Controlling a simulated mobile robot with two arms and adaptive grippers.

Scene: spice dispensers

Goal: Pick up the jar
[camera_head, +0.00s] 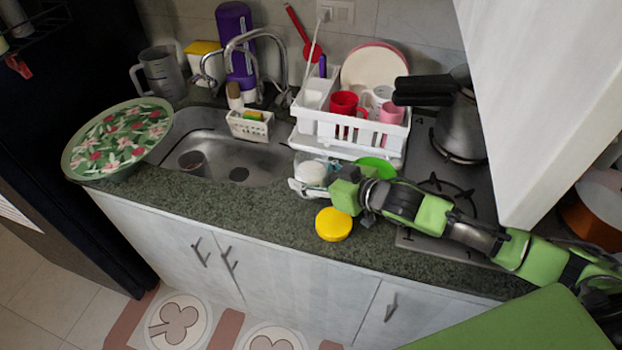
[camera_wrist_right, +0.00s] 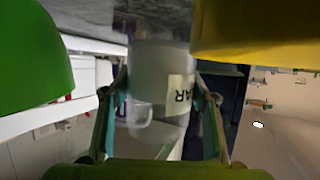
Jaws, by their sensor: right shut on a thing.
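The pale, see-through jar (camera_head: 311,172) stands on the counter in front of the dish rack. In the right wrist view the jar (camera_wrist_right: 160,75) lies between the two fingers and shows a cream label with the letters "AR". My right gripper (camera_head: 306,188) reaches in from the right and is shut on the jar. The fingers hide part of its sides in the head view. My left gripper is not in view.
A yellow-lidded container (camera_head: 333,224) stands just in front of the gripper, and a green round lid (camera_head: 377,167) lies behind my arm. The white dish rack (camera_head: 350,133) is behind the jar. The sink (camera_head: 215,150) is to the left; the front-left counter is clear.

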